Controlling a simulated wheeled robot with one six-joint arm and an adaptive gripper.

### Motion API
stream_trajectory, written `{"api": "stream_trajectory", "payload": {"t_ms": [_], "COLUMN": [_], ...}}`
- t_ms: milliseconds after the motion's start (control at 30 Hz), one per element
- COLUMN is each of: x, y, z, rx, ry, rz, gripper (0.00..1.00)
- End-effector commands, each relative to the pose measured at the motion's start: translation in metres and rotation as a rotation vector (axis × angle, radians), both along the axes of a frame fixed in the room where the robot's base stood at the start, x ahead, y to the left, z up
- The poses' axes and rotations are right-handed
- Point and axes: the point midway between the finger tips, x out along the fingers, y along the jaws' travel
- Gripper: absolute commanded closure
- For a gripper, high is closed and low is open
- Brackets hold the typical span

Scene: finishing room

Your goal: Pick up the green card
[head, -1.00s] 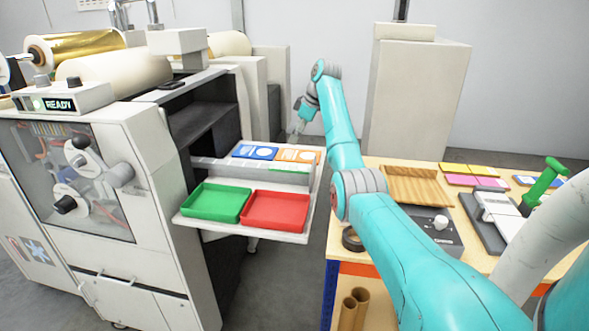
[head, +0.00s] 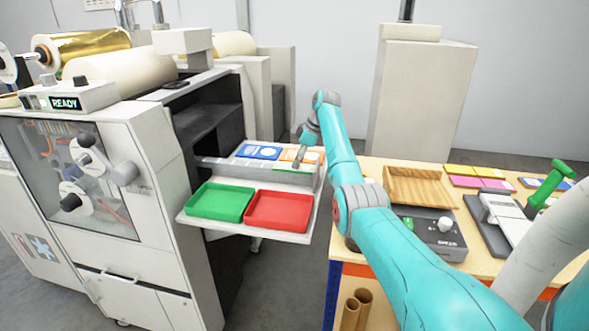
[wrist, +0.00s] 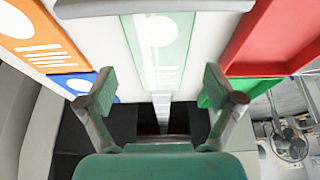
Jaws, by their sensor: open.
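The green card (wrist: 160,50) is pale green with a white circle and white lines; in the wrist view it lies ahead between my spread fingers. In the head view only a thin green strip of it (head: 283,171) shows at the front of the card row; the rest is hidden. My gripper (wrist: 161,90) is open and empty, one finger to each side of the card's line. In the head view my gripper (head: 297,162) is low over the cards. I cannot tell the exact gap to the card.
An orange card (head: 289,155) and a blue card (head: 257,152) lie beside the green one. A green tray (head: 220,202) and a red tray (head: 278,211) sit on the same shelf, in front. A pale rail (wrist: 150,6) crosses the top of the wrist view. A workbench (head: 375,168) stands at the right.

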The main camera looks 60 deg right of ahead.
Motion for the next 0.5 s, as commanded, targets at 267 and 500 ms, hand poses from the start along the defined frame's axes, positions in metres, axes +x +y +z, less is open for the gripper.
{"api": "stream_trajectory", "payload": {"t_ms": [267, 500], "x": [0.0054, 0.0054], "y": [0.0024, 0.0023], "z": [-0.0148, -0.0145], "rx": [0.000, 0.000], "ry": [0.000, 0.000], "rz": [-0.001, -0.001], "gripper": [0.08, 0.48]}}
